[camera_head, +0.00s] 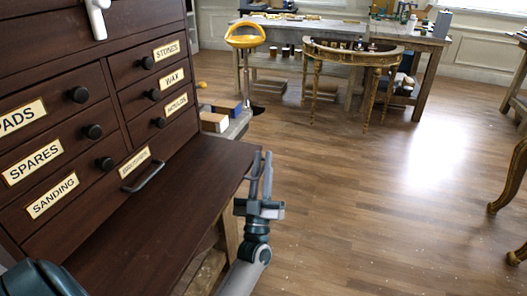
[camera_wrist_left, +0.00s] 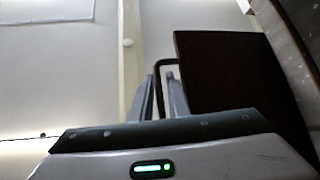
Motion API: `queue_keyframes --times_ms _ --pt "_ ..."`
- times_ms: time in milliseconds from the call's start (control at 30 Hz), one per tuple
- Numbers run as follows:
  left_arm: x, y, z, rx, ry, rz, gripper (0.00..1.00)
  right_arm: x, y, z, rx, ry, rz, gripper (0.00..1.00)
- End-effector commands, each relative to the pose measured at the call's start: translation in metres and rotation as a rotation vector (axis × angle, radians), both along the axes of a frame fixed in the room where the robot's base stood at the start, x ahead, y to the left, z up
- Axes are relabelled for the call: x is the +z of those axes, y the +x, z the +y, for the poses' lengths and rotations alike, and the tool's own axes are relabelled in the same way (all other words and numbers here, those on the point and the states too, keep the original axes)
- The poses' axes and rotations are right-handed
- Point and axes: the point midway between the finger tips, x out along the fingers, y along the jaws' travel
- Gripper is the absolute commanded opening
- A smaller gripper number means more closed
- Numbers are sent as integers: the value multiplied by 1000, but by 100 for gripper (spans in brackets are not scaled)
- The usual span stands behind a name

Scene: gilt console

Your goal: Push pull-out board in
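The pull-out board (camera_head: 150,225) is a flat dark brown panel, sticking well out from the cabinet below its drawers. In the left wrist view the board (camera_wrist_left: 225,85) fills the right middle. A dark bar handle (camera_wrist_left: 160,64) bends from its edge and runs down between my fingers. The left wrist view shows the two fingers (camera_wrist_left: 160,92) either side of the handle; contact is not clear.
The dark cabinet (camera_head: 110,110) has several labelled drawers with round knobs, and a bar handle (camera_head: 143,178) on the lowest front. A yellow-seated stool (camera_head: 244,41), a curved gilt table (camera_head: 352,55) and a workbench stand behind. Wooden floor (camera_head: 370,200) is clear at right.

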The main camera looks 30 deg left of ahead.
Motion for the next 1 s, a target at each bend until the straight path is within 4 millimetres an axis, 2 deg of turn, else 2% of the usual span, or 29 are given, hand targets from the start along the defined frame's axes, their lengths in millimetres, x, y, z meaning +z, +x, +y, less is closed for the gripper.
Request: queue_keyframes --times_ms 200,567,600,667,1000 --pt "14 13 6 -1 1 0 15 4 5 5 3 9 -33 31" --pt "16 15 7 0 0 1 15 4 6 6 5 11 -40 31" --pt "16 16 7 -1 0 1 13 4 6 6 5 11 -40 31" --pt "16 15 7 -1 0 1 0 4 6 6 5 11 -40 31" --pt "16 15 7 -1 0 1 0 4 6 6 4 12 -40 31"
